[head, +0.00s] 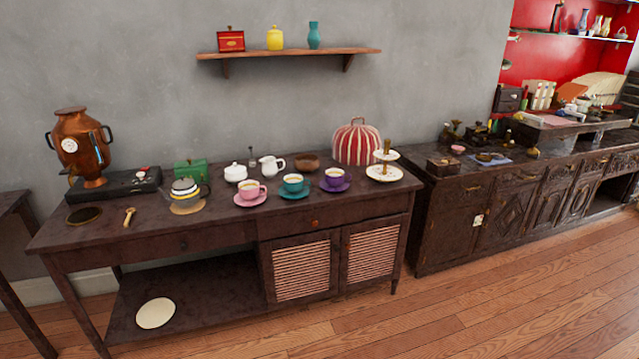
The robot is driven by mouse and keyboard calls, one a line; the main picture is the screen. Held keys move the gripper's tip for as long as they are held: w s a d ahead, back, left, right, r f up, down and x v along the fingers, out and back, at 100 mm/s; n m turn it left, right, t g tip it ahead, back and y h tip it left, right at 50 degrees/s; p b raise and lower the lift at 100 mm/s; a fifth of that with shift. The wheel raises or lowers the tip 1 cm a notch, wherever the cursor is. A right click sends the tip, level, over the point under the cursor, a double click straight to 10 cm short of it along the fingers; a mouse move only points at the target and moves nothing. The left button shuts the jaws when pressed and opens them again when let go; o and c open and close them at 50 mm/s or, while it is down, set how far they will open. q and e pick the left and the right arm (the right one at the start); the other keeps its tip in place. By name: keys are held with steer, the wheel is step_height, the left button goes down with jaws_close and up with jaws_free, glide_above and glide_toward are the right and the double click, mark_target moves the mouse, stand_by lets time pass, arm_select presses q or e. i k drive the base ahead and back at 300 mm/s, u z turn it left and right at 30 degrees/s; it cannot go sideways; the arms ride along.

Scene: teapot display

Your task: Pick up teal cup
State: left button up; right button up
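The teal cup (293,182) stands upright on its teal saucer (295,195) near the front of the dark wooden sideboard (130,232). Its inside looks brown, as if filled. A pink cup (249,189) on a pink saucer stands just left of it. A purple cup (334,176) on a purple saucer stands just right of it. Neither of my grippers shows in the head view.
Behind the cups are a white sugar bowl (235,173), a white creamer (272,165) and a brown bowl (306,162). A striped cozy (356,143) and tiered stand (384,170) are right. A glass teapot (185,190) is left. The floor in front is clear.

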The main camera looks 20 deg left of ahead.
mark_target(297, 185)
steer(key=i, duration=1.7)
steer(key=u, duration=1.55)
steer(key=i, duration=0.75)
steer(key=u, duration=0.75)
